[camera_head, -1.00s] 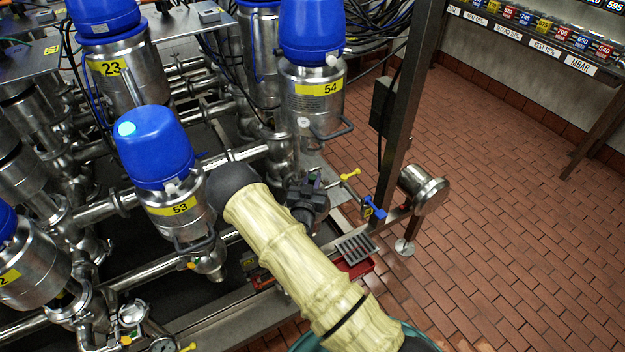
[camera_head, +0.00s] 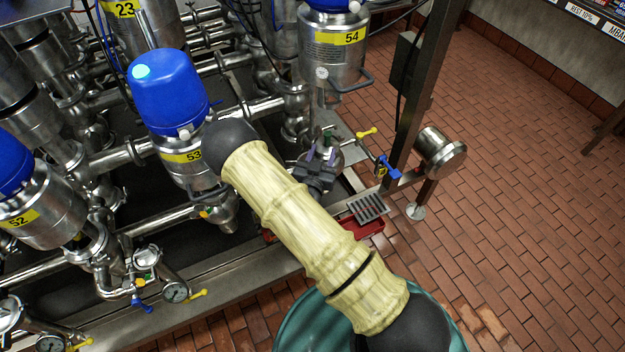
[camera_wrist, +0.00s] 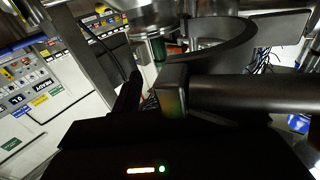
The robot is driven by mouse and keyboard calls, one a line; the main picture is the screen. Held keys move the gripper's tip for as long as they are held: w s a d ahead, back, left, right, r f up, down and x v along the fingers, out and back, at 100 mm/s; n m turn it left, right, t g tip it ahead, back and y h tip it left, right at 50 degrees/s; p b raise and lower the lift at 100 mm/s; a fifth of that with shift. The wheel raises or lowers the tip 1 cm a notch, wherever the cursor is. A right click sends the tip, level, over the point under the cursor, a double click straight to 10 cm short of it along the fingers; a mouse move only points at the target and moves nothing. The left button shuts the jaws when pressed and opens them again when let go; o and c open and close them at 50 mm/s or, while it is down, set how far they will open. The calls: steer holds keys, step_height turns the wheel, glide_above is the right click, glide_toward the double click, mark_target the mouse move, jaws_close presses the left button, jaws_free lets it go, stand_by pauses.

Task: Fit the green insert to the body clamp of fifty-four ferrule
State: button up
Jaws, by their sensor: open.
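The valve with yellow label 54 (camera_head: 335,62) stands at the upper middle of the head view, blue cap on top and a curved handle at its right. My gripper (camera_head: 322,158) is open below it, at the end of my arm. A small green piece (camera_head: 327,139), likely the green insert, shows by the fingertips, below valve 54. In the wrist view a green piece (camera_wrist: 158,49) sits just under a round metal part, above and ahead of the gripper. The frames do not clearly show what holds it. The body clamp itself cannot be made out.
Valve 53 (camera_head: 170,90) stands close to the left of my arm. A dark steel post (camera_head: 420,90) rises to the right of valve 54. A steel cylinder (camera_head: 440,150), a blue-handled valve (camera_head: 388,170) and a red tray (camera_head: 365,228) lie near the gripper. Brick floor is clear at right.

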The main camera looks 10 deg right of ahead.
steer(key=b+v, duration=0.1)
steer(key=v, duration=0.9)
steer(key=shift+w+r, duration=0.1)
steer(key=shift+r, duration=0.05)
